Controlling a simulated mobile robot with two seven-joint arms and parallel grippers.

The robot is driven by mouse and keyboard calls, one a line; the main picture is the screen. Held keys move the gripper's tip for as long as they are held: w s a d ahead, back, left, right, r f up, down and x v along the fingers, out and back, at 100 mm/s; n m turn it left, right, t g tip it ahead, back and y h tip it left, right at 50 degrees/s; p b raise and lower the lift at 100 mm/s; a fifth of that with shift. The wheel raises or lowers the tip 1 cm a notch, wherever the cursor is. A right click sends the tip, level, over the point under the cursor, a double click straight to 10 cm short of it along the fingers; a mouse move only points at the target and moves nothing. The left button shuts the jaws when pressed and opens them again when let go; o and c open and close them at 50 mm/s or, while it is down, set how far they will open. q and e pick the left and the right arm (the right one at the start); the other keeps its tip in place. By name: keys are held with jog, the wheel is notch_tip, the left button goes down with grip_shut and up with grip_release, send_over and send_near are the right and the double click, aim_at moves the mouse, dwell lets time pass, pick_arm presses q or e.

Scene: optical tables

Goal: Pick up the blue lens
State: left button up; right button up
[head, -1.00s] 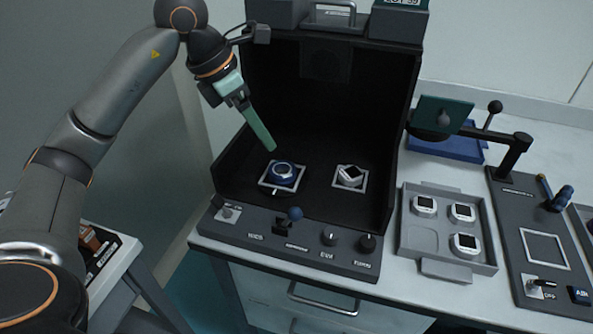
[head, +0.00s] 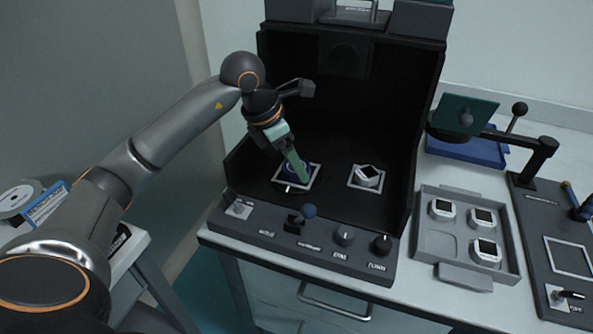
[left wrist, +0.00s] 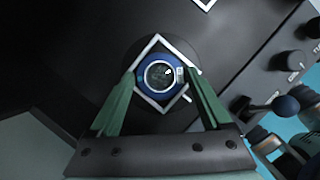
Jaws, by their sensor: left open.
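The blue lens (left wrist: 159,75) is a round blue ring with a silver rim. It sits inside a white square outline on the dark floor of the black box. In the left wrist view it lies between and just beyond the green fingers of my left gripper (left wrist: 162,88), which is open. In the head view my left gripper (head: 301,178) points down over the lens (head: 289,167) and hides part of it. Whether the fingers touch the lens cannot be told. My right gripper is not in view.
A white watch-like piece (head: 368,175) sits in a second square in the black box (head: 405,150). A control panel (head: 300,240) with knobs and a blue-balled lever (head: 309,211) runs along the front. A grey tray (head: 436,255) with white pieces stands to the right.

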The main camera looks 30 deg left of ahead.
pick_arm(q)
jog(key=shift+w+f, duration=0.1)
jog(key=shift+f, duration=0.05)
jog(key=c, duration=1.1)
jog(key=shift+o, duration=0.2)
